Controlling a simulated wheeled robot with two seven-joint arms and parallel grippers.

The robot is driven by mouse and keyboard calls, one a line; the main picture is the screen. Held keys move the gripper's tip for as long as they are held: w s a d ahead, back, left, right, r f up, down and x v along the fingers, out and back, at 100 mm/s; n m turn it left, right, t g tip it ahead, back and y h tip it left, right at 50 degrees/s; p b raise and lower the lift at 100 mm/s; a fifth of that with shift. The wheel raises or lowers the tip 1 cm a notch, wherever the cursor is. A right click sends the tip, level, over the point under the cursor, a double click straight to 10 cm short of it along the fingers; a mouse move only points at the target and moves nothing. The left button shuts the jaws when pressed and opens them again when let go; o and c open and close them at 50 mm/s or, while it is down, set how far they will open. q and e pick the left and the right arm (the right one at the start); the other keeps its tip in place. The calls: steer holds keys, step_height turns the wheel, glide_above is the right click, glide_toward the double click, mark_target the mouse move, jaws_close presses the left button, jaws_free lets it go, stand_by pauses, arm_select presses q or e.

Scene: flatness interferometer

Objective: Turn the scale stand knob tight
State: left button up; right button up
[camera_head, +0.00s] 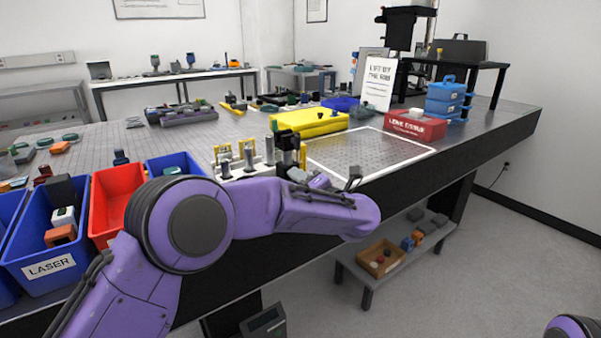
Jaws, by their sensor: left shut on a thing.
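My left arm reaches in from the lower left, bends over the bench edge, and its wrist folds back towards the bench. My left gripper (301,172) is small in view at the front edge, beside a dark upright post (287,143) with a greenish part. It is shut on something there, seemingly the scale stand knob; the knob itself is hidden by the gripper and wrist. Left of it, a pale rack holds short metal posts and yellow-topped pieces (247,152). My right gripper is out of view; only a bit of purple arm shows at the lower right corner.
Blue bins (38,262) and a red bin (104,212) line the front left edge. A yellow case (310,121) lies behind the gripper. A white-outlined area (372,152) to the right is clear. Beyond it are a red box (415,126) and blue stacked boxes (445,97).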

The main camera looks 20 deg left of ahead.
arm_select(q)
steer(key=shift+m+p, duration=0.75)
steer(key=shift+m, duration=0.25)
steer(key=shift+f, duration=0.1)
steer(key=o, duration=1)
steer(key=shift+o, duration=0.2)
steer(key=b+v, duration=0.1)
steer(key=v, duration=0.9)
steer(key=shift+s+d, duration=0.2)
steer(key=shift+d, duration=0.05)
